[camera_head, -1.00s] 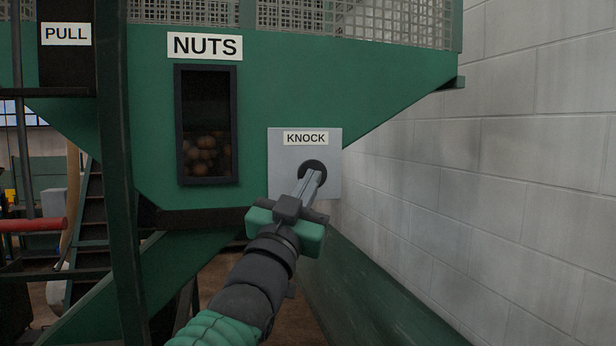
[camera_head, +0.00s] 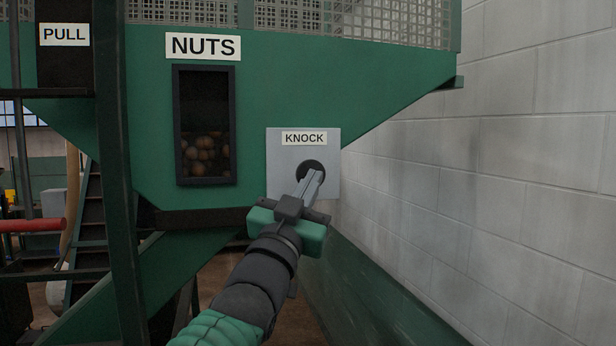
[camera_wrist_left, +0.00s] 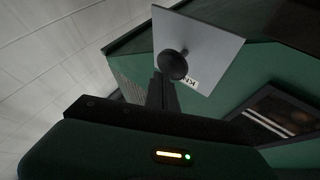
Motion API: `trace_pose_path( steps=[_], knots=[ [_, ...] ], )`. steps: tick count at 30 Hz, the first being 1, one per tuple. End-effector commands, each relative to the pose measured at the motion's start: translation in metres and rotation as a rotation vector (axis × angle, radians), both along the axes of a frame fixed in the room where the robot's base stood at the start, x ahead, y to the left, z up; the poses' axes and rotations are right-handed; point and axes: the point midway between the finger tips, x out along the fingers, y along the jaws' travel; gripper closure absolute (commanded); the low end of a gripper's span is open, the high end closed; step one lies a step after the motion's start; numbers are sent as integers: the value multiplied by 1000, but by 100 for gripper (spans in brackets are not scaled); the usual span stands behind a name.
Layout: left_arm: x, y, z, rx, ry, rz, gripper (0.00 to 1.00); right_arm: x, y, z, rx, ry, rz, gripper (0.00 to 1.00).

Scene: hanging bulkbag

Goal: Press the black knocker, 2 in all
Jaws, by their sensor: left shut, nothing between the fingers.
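The black knocker (camera_head: 311,168) is a round black knob on a light grey plate (camera_head: 280,172) under a KNOCK label (camera_head: 304,138). My left gripper (camera_head: 316,178) is shut and empty, its fingertips right in front of the knocker and covering its lower part. In the left wrist view the knocker (camera_wrist_left: 172,65) stands out from the plate (camera_wrist_left: 212,42), and the shut fingers (camera_wrist_left: 162,86) end at or just short of it. I cannot tell whether they touch. My right gripper is not in view.
A green hopper (camera_head: 300,80) carries the plate, a NUTS label (camera_head: 203,46) and a dark window (camera_head: 205,125) with nuts behind it. A pale block wall (camera_head: 480,180) closes the right side. A red bar (camera_head: 30,225) and a PULL label (camera_head: 64,34) are at the left.

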Motion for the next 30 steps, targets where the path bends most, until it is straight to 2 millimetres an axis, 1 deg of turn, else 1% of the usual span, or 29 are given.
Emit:
trace_pose_path(
  steps=[5,14,30],
  knots=[
    [5,-2,2,0,0,1,100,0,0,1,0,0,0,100],
    [5,-2,2,0,0,0,100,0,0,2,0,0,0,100],
    [12,0,2,1,0,0,100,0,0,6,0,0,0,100]
  ],
)
